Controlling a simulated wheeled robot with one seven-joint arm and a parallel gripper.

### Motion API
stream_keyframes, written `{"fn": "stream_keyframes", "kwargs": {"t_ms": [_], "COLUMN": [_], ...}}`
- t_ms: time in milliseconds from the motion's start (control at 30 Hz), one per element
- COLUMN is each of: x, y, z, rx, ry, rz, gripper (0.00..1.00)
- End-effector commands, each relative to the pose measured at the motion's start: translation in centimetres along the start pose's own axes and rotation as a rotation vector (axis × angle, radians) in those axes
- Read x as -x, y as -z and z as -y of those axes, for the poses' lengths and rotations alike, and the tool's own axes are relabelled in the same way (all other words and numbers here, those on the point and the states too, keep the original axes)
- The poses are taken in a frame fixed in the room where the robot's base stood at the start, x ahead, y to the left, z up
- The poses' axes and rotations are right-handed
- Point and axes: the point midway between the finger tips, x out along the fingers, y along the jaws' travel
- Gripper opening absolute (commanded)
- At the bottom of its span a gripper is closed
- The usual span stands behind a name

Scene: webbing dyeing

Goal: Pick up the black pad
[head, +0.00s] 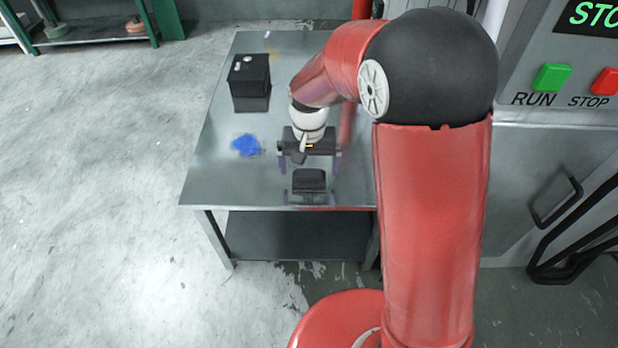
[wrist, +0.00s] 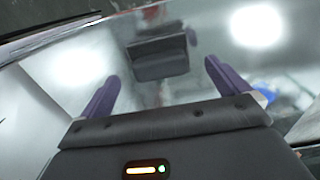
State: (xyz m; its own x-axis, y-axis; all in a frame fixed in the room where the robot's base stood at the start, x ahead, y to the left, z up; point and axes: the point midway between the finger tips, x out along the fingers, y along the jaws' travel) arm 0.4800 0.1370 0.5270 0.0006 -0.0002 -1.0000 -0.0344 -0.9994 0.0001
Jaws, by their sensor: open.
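The black pad (head: 309,180) is a small dark block on the metal table near its front edge. In the wrist view the pad (wrist: 160,57) shows ahead of my fingers, between their lines. My gripper (head: 309,167) is open and empty, with purple fingers on either side of the pad's line. In the wrist view my gripper (wrist: 161,70) has its fingers spread wider than the pad, and neither touches it there. The exact height of the fingers above the table is hard to tell.
The shiny metal table (head: 215,180) has a black box (head: 250,75) at the back left and a blue stain or cloth (head: 246,146) left of my gripper. A machine panel with a green RUN button (head: 552,77) and a red STOP button (head: 606,81) stands at the right.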

Motion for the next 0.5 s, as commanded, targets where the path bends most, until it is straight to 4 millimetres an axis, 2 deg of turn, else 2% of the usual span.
{"fn": "stream_keyframes", "kwargs": {"t_ms": [100,200,467,500], "x": [-1.9,-2.8,-3.0,-3.0], "y": [-0.2,-0.2,-0.2,-0.2], "z": [0.0,0.0,0.0,0.0], "rx": [0.0,0.0,0.0,0.0], "ry": [-0.001,-0.001,0.0,0.0], "rz": [0.003,0.003,0.0,0.0], "gripper": [1.0,1.0,1.0,0.96]}}
